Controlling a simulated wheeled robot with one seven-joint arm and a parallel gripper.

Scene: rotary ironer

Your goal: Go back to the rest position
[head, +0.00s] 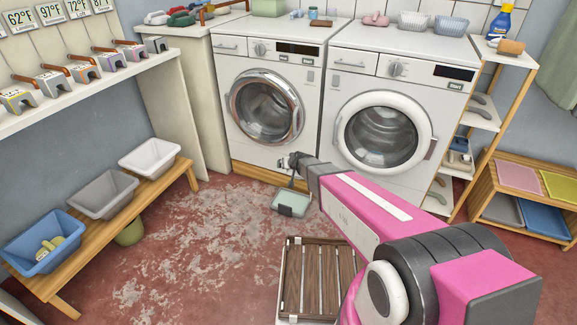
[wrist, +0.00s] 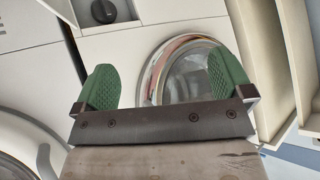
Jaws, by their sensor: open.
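My gripper (head: 292,162) is at the end of my pink arm, in front of the two washing machines in the head view. In the wrist view my gripper (wrist: 165,92) shows two green textured fingers spread wide apart with nothing between them. Behind the fingers is the round door of the left washing machine (wrist: 185,75), which also stands in the head view (head: 240,140). My gripper appears apart from the machine's front. The right washing machine (head: 345,185) has its white-rimmed door shut.
A low wooden bench (head: 192,172) with blue, grey and white tubs stands at left. A shelf unit (head: 500,110) stands at right. The floor at centre left is clear.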

